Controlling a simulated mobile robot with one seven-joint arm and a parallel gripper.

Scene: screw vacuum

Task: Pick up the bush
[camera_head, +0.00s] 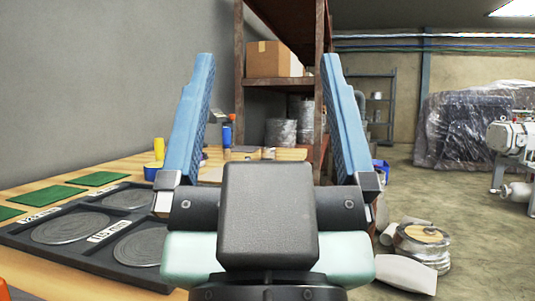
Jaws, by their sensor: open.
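My gripper (268,62) is open, with its two blue ridged fingers spread wide in the centre of the head view. I see nothing between the fingers except the background. I cannot make out a bush for certain; small items at the far end of the wooden table (130,165) are too small to tell, and my gripper hides part of the table.
A black tray (88,258) with round metal discs lies at the table's left front. A shelf (286,84) holds a cardboard box (273,58). Reels (423,247) stand on the floor right.

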